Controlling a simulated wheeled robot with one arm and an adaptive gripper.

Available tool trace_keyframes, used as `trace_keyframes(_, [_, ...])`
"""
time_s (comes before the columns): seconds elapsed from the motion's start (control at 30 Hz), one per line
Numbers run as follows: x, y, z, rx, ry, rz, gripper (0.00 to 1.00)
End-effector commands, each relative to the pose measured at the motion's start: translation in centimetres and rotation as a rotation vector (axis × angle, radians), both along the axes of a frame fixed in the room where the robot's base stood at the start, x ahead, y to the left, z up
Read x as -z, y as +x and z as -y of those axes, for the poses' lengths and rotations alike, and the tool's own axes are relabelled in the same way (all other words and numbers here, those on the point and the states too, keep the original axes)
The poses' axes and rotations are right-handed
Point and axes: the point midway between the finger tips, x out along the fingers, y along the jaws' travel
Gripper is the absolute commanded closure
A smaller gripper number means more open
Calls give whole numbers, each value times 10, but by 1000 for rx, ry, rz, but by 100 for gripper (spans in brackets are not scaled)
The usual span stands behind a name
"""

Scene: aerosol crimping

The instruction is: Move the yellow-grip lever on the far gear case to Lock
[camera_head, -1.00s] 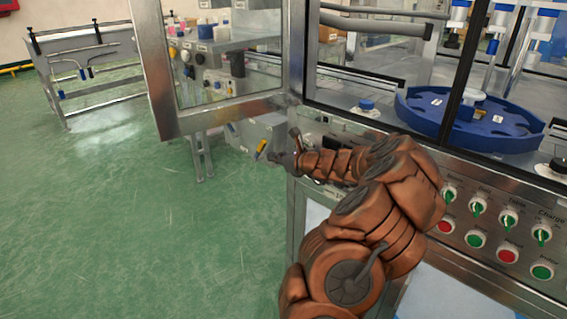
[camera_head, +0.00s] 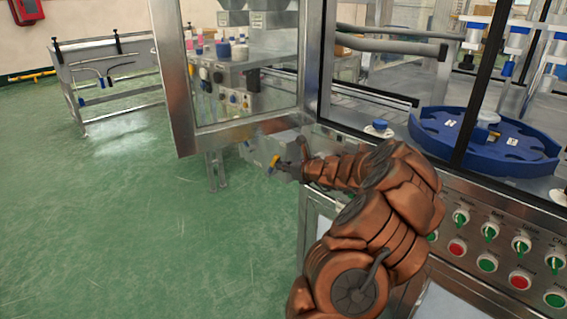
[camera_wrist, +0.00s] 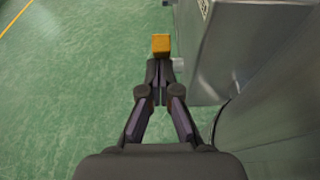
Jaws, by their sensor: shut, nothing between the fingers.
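The yellow-grip lever (camera_head: 273,163) shows beyond my gripper in the head view, low beside the grey gear case (camera_head: 262,147). In the wrist view its yellow grip (camera_wrist: 161,44) is a small block straight ahead of the fingertips, left of the grey metal case (camera_wrist: 235,45). My gripper (camera_wrist: 159,70) is shut and empty, its fingertips together just short of the grip. I cannot tell whether they touch it. In the head view my gripper (camera_head: 286,167) is small and dark beside the lever. The lever's shaft and any Lock marking cannot be made out.
An open glazed door (camera_head: 180,85) stands in front of the back equipment. The machine's control panel (camera_head: 490,245) and blue turntable (camera_head: 490,145) are on the right. A curved metal surface (camera_wrist: 275,125) is close right of my gripper. Green floor is clear on the left.

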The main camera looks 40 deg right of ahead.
Motion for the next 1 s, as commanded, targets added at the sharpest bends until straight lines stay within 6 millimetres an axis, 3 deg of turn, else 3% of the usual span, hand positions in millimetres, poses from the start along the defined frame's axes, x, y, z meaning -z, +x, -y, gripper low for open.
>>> trace_keyframes(0.03, [-8,1,0,-1,0,-12,100])
trace_keyframes(1.0, [-20,17,0,-1,6,-229,100])
